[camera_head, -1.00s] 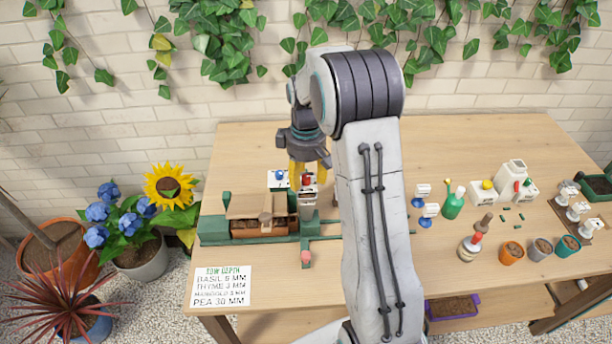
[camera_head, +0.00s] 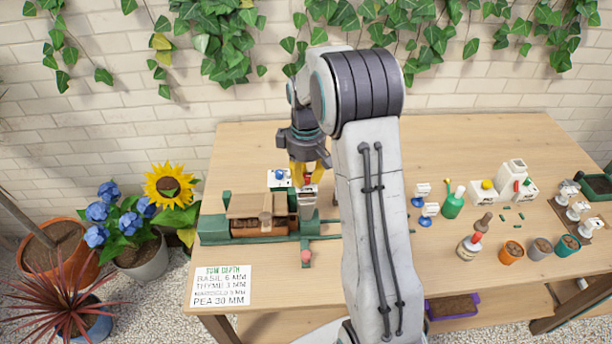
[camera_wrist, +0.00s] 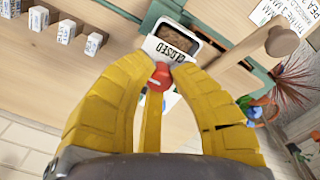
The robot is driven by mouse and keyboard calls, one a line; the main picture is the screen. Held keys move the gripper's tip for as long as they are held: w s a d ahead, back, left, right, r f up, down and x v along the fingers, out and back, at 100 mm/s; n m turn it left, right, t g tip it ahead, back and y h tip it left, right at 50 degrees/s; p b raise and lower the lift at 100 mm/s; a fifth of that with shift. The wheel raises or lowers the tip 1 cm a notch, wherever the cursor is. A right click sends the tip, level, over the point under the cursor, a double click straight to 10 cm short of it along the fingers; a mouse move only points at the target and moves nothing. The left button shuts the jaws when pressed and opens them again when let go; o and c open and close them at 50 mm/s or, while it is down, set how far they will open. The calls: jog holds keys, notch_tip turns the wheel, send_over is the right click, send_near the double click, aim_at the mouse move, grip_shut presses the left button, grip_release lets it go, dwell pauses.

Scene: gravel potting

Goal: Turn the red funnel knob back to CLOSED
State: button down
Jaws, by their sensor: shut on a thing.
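The red knob (camera_wrist: 159,76) sits between my yellow fingertips in the wrist view, with a small pale mark on it. Beside it is a white plate reading CLOSED (camera_wrist: 168,52), on the funnel (camera_wrist: 190,25), which has brown material inside. My gripper (camera_wrist: 158,80) is shut on the red knob. In the head view my gripper (camera_head: 309,174) reaches down to the knob on the funnel (camera_head: 308,200), at the right end of the green-and-wood rig (camera_head: 225,235). My fingers partly hide the knob, so its exact angle is unclear.
A blue-knobbed white box (camera_head: 279,178) is just left of the funnel. A depth card (camera_head: 222,286) lies at the front left. Bottles, pots and white tags stand to the right.

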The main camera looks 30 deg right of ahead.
jog(key=shift+f+m, duration=0.1)
jog(key=shift+m, duration=0.2)
jog(key=m+b, duration=0.1)
jog(key=m, duration=0.2)
jog(key=shift+m, duration=0.4)
jog(key=m, duration=0.4)
jog(key=shift+b, duration=0.3)
jog(key=m, duration=0.5)
jog(key=shift+s, duration=0.1)
jog(key=shift+m+b, duration=0.45)
jog(key=shift+m, duration=1.75)
jog(key=c, duration=1.1)
grip_release()
